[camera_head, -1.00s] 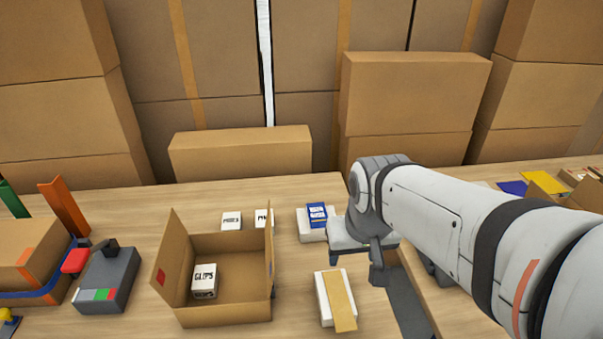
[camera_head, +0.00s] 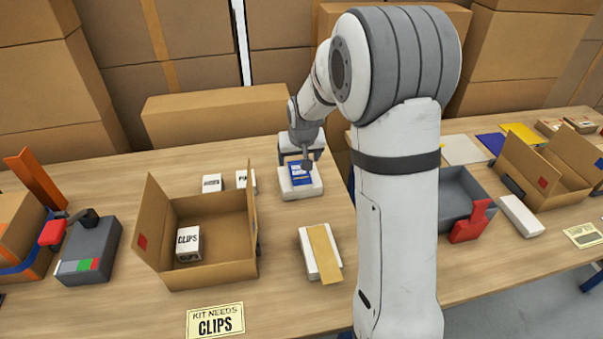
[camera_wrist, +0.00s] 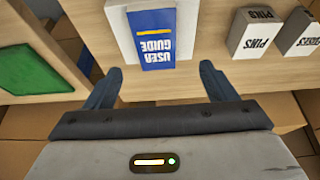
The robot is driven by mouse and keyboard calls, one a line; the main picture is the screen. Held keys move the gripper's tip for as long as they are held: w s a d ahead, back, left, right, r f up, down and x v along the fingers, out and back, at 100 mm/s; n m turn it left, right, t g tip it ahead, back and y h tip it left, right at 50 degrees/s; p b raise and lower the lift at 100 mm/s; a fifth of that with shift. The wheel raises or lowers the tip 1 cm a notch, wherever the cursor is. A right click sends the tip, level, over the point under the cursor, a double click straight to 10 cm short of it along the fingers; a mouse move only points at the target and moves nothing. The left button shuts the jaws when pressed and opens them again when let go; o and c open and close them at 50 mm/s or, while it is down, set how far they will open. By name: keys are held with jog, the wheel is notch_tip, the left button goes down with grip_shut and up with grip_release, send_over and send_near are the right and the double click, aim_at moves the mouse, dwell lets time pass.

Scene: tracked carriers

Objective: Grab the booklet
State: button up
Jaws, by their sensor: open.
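The booklet (camera_head: 301,172) is blue with a white and yellow printed cover and lies on a white block (camera_head: 299,189) on the table. In the wrist view the booklet (camera_wrist: 153,38) reads "USER GUIDE" and lies ahead of my gripper (camera_wrist: 160,78), roughly between the lines of its two fingers. The fingers are spread apart with nothing between them. In the head view my gripper (camera_head: 307,160) is close above the booklet's far part and partly covers it. Whether it touches the booklet I cannot tell.
An open cardboard box (camera_head: 223,271) holding a white CLIPS box (camera_head: 187,243) stands left. Small white boxes (camera_head: 212,183) stand behind it; one reads PINS in the wrist view (camera_wrist: 254,32). A white block with a tan strip (camera_head: 322,252) lies nearer. A grey tray (camera_head: 452,183) stands right.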

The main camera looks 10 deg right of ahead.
aim_at(299, 171)
jog(key=x, duration=0.4)
jog(key=p+x, duration=0.1)
jog(key=x, duration=0.2)
jog(key=shift+s+d+f, duration=0.15)
jog(key=shift+d+f, duration=0.05)
jog(key=shift+d, duration=0.1)
jog(key=shift+c, duration=0.6)
jog(key=c, duration=1)
